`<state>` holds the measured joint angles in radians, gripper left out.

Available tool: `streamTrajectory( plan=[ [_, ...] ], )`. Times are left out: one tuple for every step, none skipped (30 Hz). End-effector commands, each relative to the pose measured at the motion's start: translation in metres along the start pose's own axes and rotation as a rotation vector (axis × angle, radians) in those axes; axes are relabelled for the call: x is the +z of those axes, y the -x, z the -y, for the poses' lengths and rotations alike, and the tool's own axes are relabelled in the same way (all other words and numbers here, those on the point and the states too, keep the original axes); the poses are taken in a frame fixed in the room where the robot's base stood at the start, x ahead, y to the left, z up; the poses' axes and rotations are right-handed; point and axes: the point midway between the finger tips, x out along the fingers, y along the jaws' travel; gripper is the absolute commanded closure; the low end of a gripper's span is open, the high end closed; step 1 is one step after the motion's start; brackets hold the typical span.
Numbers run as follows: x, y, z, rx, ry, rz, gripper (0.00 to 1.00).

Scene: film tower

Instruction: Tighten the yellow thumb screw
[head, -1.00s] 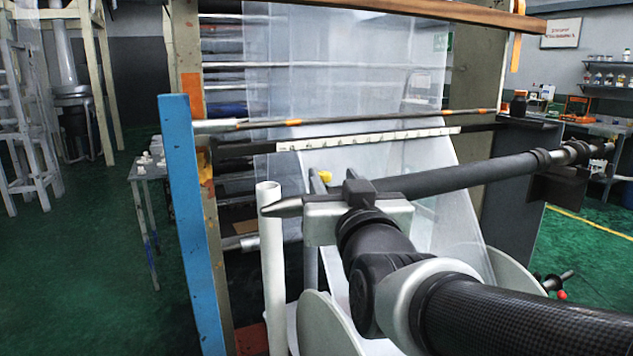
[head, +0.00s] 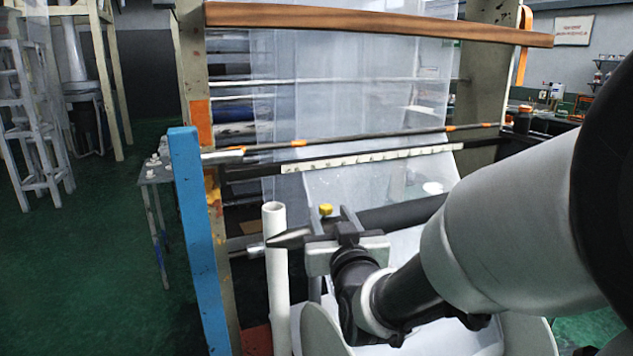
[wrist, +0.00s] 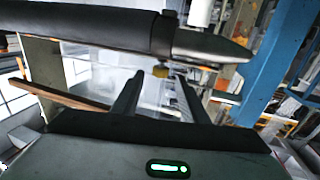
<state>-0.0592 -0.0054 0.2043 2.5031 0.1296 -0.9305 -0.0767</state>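The yellow thumb screw (head: 326,209) shows as a small yellow knob just beyond my gripper in the head view. In the wrist view the yellow knob (wrist: 161,71) appears between and beyond the two dark fingertips. My gripper (wrist: 160,82) is open, its fingers apart with nothing between them. In the head view my gripper (head: 332,224) is partly hidden by its own body and the wrist. The part that the screw sits in is mostly hidden.
A dark roller (head: 400,213) with a tapered metal end lies close by my gripper; it crosses the wrist view (wrist: 90,25) above the fingers. A white upright pipe (head: 276,265) and a blue post (head: 197,235) stand left. Translucent film (head: 350,90) hangs behind.

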Motion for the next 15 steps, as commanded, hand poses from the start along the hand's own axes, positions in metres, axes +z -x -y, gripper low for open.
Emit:
streamTrajectory(
  plan=[
    [0.001, -0.013, 0.000, 0.000, -0.001, 0.002, 0.60],
    [0.001, -0.019, 0.000, 0.000, -0.002, 0.001, 0.60],
    [0.001, -0.028, 0.000, 0.000, -0.002, 0.001, 0.60],
    [0.001, -0.034, 0.000, 0.000, -0.002, 0.001, 0.60],
    [0.001, -0.040, 0.000, 0.000, -0.002, 0.000, 0.60],
    [0.001, -0.048, 0.000, 0.000, -0.001, 0.001, 0.60],
    [0.001, -0.053, 0.000, 0.000, -0.001, 0.000, 0.60],
    [0.001, -0.058, 0.000, 0.000, -0.001, 0.001, 0.60],
    [0.000, -0.064, 0.000, 0.000, -0.001, 0.000, 0.60],
    [0.001, -0.068, 0.000, 0.000, -0.001, 0.001, 0.60],
    [0.000, -0.072, 0.000, 0.000, -0.001, 0.000, 0.60],
    [0.000, -0.076, 0.000, 0.000, -0.001, 0.000, 0.60],
    [0.000, -0.078, 0.000, 0.000, -0.001, 0.000, 0.60],
    [0.000, -0.081, 0.000, 0.000, -0.001, 0.000, 0.60],
    [0.000, -0.083, 0.000, 0.000, -0.001, 0.000, 0.60]
  ],
)
